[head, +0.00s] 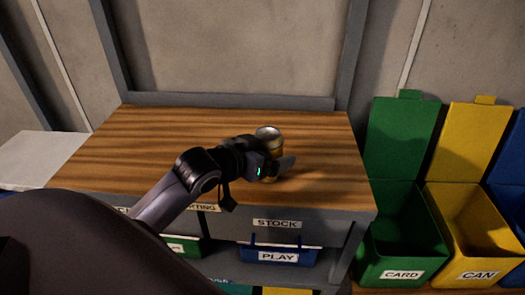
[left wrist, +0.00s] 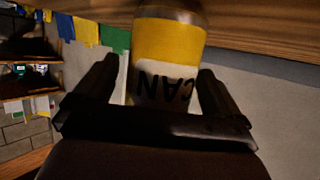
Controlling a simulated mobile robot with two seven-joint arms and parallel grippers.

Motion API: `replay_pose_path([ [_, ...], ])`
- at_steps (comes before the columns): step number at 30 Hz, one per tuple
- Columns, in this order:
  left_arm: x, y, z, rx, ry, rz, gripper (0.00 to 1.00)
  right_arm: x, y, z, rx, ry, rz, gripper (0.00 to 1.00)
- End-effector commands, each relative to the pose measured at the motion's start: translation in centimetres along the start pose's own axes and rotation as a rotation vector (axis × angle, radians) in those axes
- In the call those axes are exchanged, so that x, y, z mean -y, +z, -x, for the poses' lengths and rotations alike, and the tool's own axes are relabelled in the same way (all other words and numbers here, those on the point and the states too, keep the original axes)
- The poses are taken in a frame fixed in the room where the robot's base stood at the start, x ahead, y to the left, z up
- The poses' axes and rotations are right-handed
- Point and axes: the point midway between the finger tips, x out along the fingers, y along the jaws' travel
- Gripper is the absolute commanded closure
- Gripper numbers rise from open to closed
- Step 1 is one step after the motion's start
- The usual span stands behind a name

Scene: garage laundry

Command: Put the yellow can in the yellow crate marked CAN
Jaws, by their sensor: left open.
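The yellow can (head: 269,137) stands upright on the wooden table, with a silver top. My left gripper (head: 275,167) is at the can's near side and hides its lower part. In the left wrist view the can (left wrist: 168,45), yellow with a white band lettered CAN, stands between the two open fingers (left wrist: 158,90). I cannot tell whether either finger touches it. The yellow crate marked CAN (head: 478,245) is at the right, beyond the table, with its lid up and its inside looking empty. My right gripper is not in view.
The wooden table top (head: 200,135) is otherwise clear. A green crate marked CARD (head: 402,235) stands between the table and the yellow crate. A blue crate (head: 513,190) is at the far right edge. A blue bin marked PLAY (head: 279,256) sits under the table.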

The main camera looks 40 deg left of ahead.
Motion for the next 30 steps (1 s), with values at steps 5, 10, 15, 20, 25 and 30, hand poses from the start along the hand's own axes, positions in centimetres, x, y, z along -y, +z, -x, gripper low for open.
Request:
replay_pose_path([
  [5, 0.0, -0.2, 1.2, 0.001, 0.000, -0.001, 0.02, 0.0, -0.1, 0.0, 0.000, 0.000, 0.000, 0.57],
  [10, 0.0, -0.2, 4.1, 0.000, 0.000, -0.002, 0.02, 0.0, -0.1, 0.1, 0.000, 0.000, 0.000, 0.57],
  [15, 0.0, -0.4, 7.1, 0.003, 0.001, 0.000, 0.02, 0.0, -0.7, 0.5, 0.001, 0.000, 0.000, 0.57],
  [20, 0.0, -0.5, 9.2, 0.003, 0.001, 0.001, 0.02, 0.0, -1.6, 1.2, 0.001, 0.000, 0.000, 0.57],
  [25, 0.0, -0.7, 10.6, 0.004, 0.002, 0.003, 0.02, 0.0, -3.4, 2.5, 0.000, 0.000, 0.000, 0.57],
  [30, 0.1, -0.5, 11.5, 0.002, 0.002, 0.003, 0.02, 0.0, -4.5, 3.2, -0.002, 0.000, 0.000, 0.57],
])
